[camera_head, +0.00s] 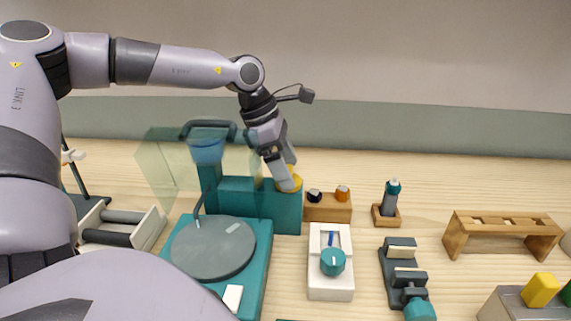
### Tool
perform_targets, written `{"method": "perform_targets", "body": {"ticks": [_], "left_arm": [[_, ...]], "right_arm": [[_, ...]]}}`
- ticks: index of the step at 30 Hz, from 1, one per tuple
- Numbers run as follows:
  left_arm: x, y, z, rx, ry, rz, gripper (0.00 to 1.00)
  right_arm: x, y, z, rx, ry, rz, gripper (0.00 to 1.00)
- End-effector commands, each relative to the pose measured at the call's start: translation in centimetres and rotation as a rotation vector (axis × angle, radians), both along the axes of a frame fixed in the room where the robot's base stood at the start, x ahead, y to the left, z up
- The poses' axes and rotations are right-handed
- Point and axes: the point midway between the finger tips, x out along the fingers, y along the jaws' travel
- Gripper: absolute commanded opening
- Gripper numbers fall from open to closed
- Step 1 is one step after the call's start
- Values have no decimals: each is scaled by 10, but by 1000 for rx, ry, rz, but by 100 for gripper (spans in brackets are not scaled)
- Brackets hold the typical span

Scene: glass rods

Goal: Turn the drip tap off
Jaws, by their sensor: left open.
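A teal machine (260,246) with a grey round disc (213,247) stands left of centre. A clear guard (165,160) and a blue cup-like part (207,148) sit above the disc, with a thin dark tube coming down towards it. A yellow knob (296,184), likely the tap, is at the top right of the machine's back block. My left gripper (288,180) points down at the yellow knob, its fingertips at or around it; I cannot tell whether they touch. The fingers partly hide the knob. My right gripper does not show.
A wooden block with two small knobs (328,208) is close to the right of my left gripper. A white box with a teal dial (331,287), a small upright tool (391,195), a dark stepped fixture (401,275) and a wooden rack (503,229) stand further right. Rollers (108,238) lie left.

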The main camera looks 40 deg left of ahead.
Motion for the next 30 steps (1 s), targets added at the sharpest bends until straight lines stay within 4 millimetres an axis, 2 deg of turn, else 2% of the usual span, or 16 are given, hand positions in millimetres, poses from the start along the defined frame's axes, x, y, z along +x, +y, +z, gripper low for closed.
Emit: {"method": "perform_targets", "body": {"ticks": [2,6,7,20,30], "left_arm": [[0,0,0,0,0,0,78],[0,0,0,0,0,0,33],[0,0,0,0,0,0,25],[0,1,-2,0,1,-71,26],[2,2,-3,0,2,-335,26]], "right_arm": [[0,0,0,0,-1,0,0],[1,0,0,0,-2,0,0],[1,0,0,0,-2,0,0],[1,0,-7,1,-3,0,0],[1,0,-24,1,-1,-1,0]]}}
